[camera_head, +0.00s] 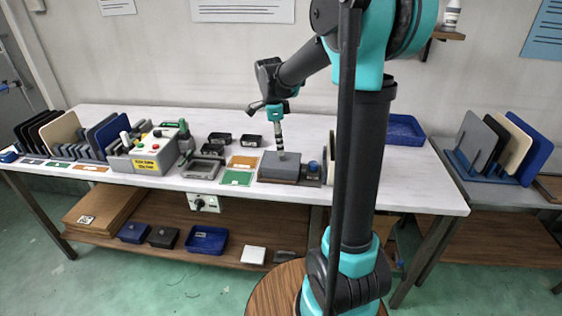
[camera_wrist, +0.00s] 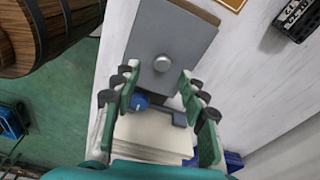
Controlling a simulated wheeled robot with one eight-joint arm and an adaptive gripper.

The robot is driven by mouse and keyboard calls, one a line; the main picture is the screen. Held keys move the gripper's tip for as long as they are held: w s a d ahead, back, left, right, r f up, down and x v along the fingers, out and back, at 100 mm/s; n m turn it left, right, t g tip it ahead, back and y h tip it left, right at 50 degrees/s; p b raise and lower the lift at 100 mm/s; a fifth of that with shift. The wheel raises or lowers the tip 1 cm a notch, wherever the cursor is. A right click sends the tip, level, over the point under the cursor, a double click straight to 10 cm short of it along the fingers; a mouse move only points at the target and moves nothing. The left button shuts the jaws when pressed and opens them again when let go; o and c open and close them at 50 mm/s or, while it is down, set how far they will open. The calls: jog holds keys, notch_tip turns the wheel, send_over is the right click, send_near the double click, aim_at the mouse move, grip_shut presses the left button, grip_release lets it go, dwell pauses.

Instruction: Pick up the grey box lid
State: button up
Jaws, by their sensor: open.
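I cannot tell the exact height of the fingertips above the knob.
A blue knob (camera_wrist: 141,102) and cream panels (camera_wrist: 150,135) sit close to the lid. Orange (camera_head: 243,161) and green (camera_head: 237,178) cards lie to its left. A control box (camera_head: 146,156) with buttons stands further left. A blue tray (camera_head: 405,130) is at the right back.

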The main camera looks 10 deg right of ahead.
aim_at(281, 159)
jog(key=shift+w+d+f, duration=0.1)
jog(key=shift+d+f, duration=0.1)
jog(key=shift+f, duration=1.75)
jog(key=shift+c, duration=0.5)
grip_shut()
